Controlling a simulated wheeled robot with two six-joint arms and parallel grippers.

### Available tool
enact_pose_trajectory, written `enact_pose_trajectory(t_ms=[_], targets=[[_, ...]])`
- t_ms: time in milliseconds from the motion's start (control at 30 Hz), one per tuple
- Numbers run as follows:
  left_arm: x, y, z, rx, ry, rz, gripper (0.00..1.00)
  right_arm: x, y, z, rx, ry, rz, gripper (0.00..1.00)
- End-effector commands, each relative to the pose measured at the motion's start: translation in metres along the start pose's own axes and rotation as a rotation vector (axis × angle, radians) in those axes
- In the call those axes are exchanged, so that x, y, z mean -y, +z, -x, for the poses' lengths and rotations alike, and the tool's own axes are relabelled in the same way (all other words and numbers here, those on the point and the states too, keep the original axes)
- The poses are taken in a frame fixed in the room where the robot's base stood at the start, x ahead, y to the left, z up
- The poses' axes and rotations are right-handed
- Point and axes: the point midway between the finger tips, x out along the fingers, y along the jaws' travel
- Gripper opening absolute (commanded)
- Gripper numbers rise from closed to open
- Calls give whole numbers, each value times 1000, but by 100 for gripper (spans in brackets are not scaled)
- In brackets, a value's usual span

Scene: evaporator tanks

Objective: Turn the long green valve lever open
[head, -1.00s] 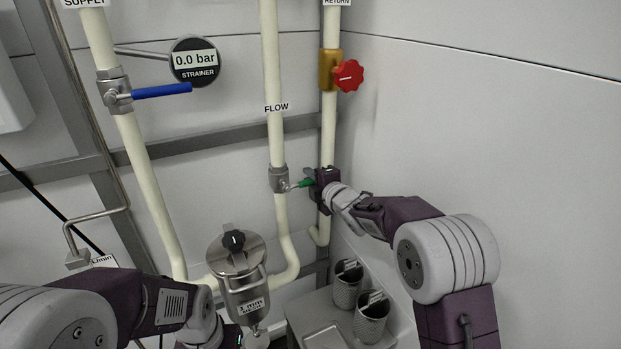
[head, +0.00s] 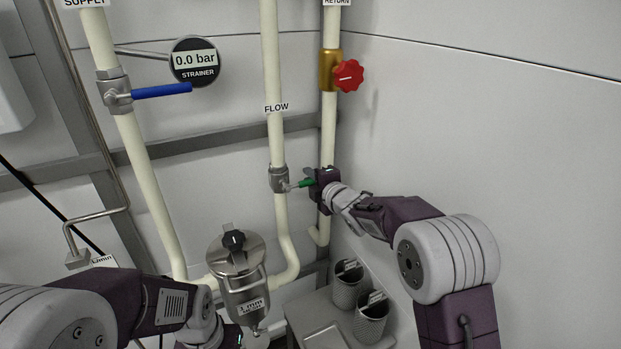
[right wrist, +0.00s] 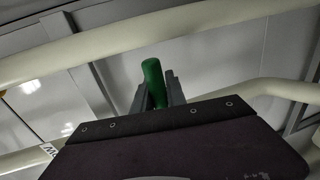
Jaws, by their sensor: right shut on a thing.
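The long green valve lever (head: 304,183) sticks out to the right, nearly level, from the valve (head: 279,180) on the pipe labelled FLOW. My right gripper (head: 311,181) is shut on the lever's outer part and hides its end in the head view. In the right wrist view the green grip (right wrist: 153,80) stands between the two grey fingers of my right gripper (right wrist: 157,92). My left arm comes in at the lower left of the head view. Its gripper is near the bottom edge beside the strainer pot, and its fingers cannot be made out.
A blue lever (head: 162,91) and a strainer gauge (head: 195,61) reading 0.0 bar are at the upper left. A red knob (head: 349,76) is above my right gripper. A steel strainer pot (head: 238,272) and two perforated cups (head: 371,319) are below.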

Motion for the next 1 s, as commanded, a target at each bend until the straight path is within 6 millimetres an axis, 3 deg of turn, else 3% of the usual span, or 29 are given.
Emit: enact_pose_trajectory(t_ms=[267, 1000], targets=[[0, 1, -6, 0, 0, 0, 19, 1, 0, 0, 4, 0, 21, 0], [2, 8, -82, 0, 0, 0, 19, -36, -8, 7, 95, 4, 487, 0]])
